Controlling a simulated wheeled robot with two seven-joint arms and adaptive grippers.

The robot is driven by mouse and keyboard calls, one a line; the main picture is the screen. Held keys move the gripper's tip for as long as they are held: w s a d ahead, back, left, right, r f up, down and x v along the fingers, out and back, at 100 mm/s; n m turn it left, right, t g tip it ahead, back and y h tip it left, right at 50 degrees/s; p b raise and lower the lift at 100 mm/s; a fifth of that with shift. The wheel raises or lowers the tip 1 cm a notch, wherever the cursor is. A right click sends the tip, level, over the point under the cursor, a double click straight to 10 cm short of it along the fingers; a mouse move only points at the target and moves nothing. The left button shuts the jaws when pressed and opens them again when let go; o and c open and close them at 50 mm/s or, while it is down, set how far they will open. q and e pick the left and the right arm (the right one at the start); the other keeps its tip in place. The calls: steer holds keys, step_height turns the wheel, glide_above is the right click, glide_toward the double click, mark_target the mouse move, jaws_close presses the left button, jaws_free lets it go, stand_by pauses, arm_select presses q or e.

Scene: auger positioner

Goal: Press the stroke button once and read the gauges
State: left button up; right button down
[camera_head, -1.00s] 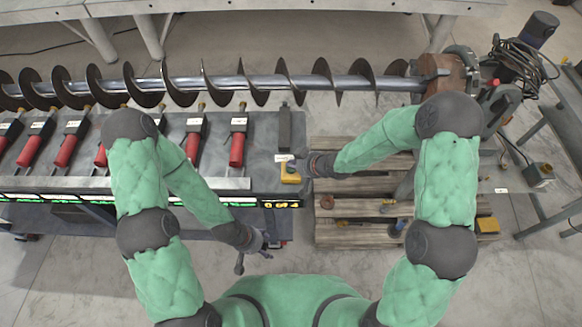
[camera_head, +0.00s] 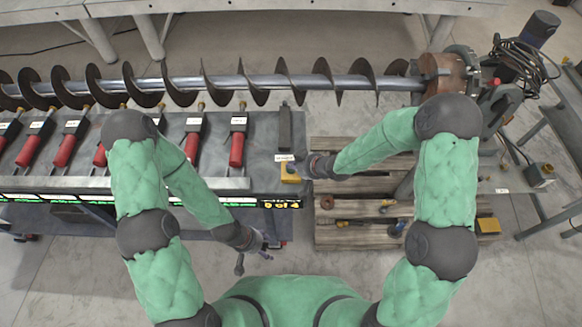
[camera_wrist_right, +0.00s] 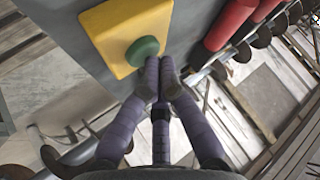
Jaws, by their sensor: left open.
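The stroke button is a green round cap (camera_wrist_right: 143,50) on a yellow box (camera_wrist_right: 125,32). The box (camera_head: 290,172) sits near the right end of the grey bench in the head view. My right gripper (camera_wrist_right: 160,66) has its fingers together, with the tips right beside the green cap; I cannot tell whether they touch it. The gauges (camera_head: 282,204) are a dark strip along the bench's front edge, with green marks and yellow digits too small to read. My left gripper (camera_head: 254,256) is open and empty below the bench's front edge.
A long auger (camera_head: 300,82) runs across the back, held at the right by a brown chuck (camera_head: 443,73). A wooden pallet (camera_head: 350,236) with small parts lies right of the bench.

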stand_by(0.4)
steer(key=shift+r+p, duration=0.85)
step_height(320, 180, up, 5)
steer(key=p, duration=0.4)
stand_by(0.4)
